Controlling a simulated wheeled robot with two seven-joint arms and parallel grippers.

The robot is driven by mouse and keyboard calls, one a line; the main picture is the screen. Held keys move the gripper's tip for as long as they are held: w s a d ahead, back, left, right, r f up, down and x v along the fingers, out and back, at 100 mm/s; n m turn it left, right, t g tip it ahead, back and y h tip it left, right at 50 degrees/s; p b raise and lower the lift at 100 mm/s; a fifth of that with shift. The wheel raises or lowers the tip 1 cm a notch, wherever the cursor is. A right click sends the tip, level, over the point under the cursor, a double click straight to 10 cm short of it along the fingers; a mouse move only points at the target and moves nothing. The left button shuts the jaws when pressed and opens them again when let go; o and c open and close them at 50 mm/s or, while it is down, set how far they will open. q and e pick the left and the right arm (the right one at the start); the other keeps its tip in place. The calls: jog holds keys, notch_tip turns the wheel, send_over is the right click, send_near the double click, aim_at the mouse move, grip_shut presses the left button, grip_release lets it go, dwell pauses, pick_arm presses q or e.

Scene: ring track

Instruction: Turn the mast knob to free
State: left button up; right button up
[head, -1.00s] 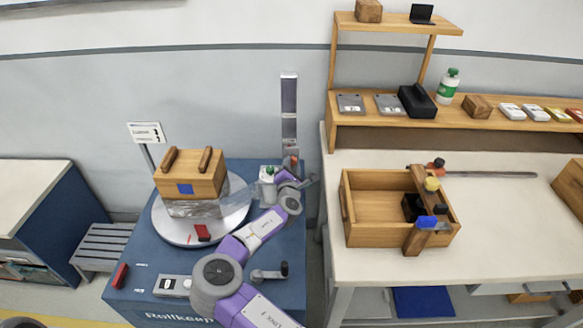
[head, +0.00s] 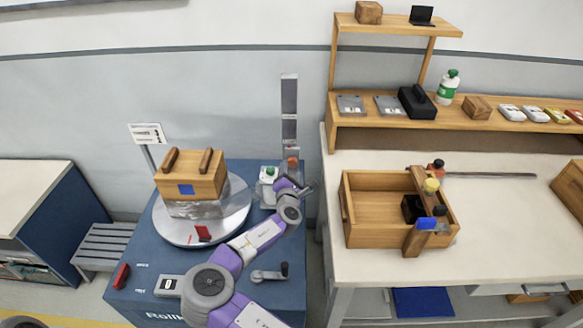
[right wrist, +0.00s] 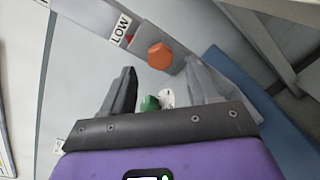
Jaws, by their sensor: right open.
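The mast (head: 289,105) stands upright at the back right of the blue machine. Its orange-red knob (head: 292,161) sits low on it. In the right wrist view the orange knob (right wrist: 160,55) has a faceted face, beside a "LOW" label (right wrist: 120,28) with a red pointer. My right gripper (head: 303,190) is just below the knob in the head view. In the right wrist view its open fingers (right wrist: 160,70) point towards the knob, which shows between and beyond their tips, apparently untouched. A "free" marking is not readable. My left gripper is not in view.
A wooden box wrapped in film (head: 190,176) stands on the turntable (head: 165,232). A white unit with a green top (head: 268,174) is left of my gripper. A crank (head: 270,275) is at the front. A workbench (head: 375,275) stands close on the right.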

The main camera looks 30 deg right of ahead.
jog(key=v, duration=0.4)
jog(key=shift+s+a+p, duration=0.2)
jog(key=shift+p, duration=0.2)
